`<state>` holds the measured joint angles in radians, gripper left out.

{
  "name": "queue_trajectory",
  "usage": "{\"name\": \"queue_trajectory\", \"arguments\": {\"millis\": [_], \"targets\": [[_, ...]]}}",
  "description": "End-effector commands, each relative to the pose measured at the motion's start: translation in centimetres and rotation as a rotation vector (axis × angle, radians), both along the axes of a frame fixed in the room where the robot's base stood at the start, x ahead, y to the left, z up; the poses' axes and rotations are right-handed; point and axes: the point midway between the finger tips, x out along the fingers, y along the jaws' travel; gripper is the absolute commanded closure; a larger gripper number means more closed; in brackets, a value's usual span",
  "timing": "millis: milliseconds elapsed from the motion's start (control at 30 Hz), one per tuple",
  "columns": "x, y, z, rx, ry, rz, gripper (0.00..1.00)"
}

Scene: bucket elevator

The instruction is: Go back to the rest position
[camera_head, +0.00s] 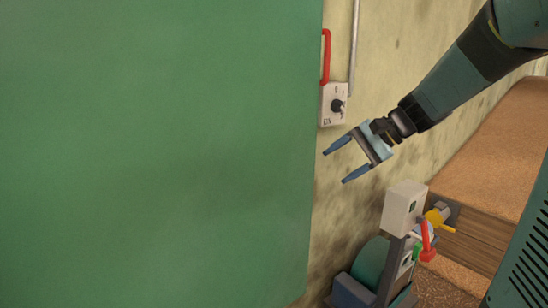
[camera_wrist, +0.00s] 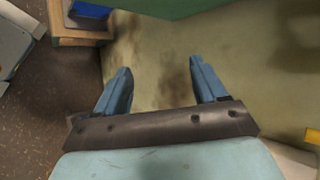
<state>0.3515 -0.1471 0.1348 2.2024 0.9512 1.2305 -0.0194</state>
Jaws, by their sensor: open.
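My gripper (camera_head: 335,162) is at the end of my arm, which reaches in from the upper right in the head view. Its two blue fingers are spread apart with nothing between them. They point left, towards the edge of a large green panel. The fingers also show in the wrist view (camera_wrist: 160,85), apart and empty, in front of a stained pale wall.
A grey switch box (camera_head: 333,105) with a black knob is on the pale wall (camera_head: 400,45), below a red handle (camera_head: 326,55). The green panel (camera_head: 150,150) fills the left. A control post (camera_head: 403,208) with red and yellow parts stands below my gripper.

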Motion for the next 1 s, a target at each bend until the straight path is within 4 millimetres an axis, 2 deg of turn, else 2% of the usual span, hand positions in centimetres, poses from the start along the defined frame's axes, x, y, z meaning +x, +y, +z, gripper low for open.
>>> {"name": "queue_trajectory", "arguments": {"millis": [33, 200, 500, 800, 1000], "targets": [[-1.5, 0.3, -0.1, -0.057, -0.018, 0.023, 0.29], [-5.6, -0.1, -0.8, -0.248, -0.075, 0.092, 0.29], [-11.9, -2.2, -1.7, -0.566, -0.209, 0.204, 0.29], [-16.6, -5.3, -2.0, -0.851, -0.378, 0.300, 0.29], [-18.1, -6.9, -2.0, -0.963, -0.456, 0.336, 0.29]]}}
